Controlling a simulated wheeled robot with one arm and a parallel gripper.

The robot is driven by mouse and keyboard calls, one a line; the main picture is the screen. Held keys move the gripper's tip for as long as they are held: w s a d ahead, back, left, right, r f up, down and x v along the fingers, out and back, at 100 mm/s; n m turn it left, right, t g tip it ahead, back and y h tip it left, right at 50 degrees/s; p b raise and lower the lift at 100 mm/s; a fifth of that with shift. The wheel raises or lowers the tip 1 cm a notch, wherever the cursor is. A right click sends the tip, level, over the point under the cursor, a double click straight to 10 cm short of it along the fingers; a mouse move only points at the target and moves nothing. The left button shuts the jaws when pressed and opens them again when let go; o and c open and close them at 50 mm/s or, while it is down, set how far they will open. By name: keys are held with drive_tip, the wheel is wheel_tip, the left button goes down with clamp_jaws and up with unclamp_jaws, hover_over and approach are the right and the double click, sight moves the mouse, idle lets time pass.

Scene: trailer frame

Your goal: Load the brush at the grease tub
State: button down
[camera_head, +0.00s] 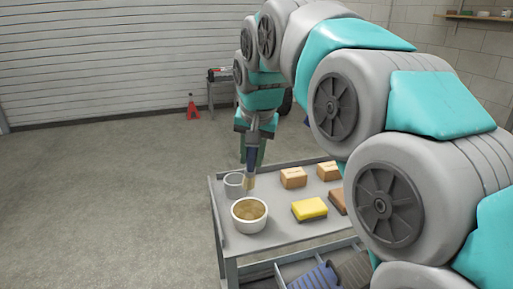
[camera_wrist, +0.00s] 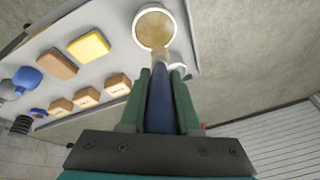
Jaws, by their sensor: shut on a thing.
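The grease tub (camera_head: 249,215) is a round white tub with brown grease in it, near the front left of the cart top. It also shows at the top of the wrist view (camera_wrist: 154,28). My gripper (camera_head: 253,150) points down over the cart and is shut on the blue handle of the brush (camera_head: 250,170). The brush's pale bristle end hangs down behind the tub in the head view. In the wrist view the brush (camera_wrist: 162,95) extends from between the green fingers toward the tub's rim. Whether the bristles touch anything is unclear.
A grey metal cup (camera_head: 234,184) stands close beside the tub. A yellow sponge (camera_head: 309,209), a brown block (camera_head: 337,201) and cardboard boxes (camera_head: 293,177) occupy the right of the cart top (camera_head: 280,236). A lower shelf holds blue and dark items. A red jack stand (camera_head: 192,106) is far behind.

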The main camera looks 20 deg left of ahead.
drive_tip(key=shift+f+b, duration=1.25)
drive_tip(key=shift+f, duration=1.65)
drive_tip(key=shift+f, duration=0.6)
drive_tip(key=shift+r, duration=0.1)
drive_tip(key=shift+r+p, duration=1.25)
drive_tip(key=shift+r, duration=2.2)
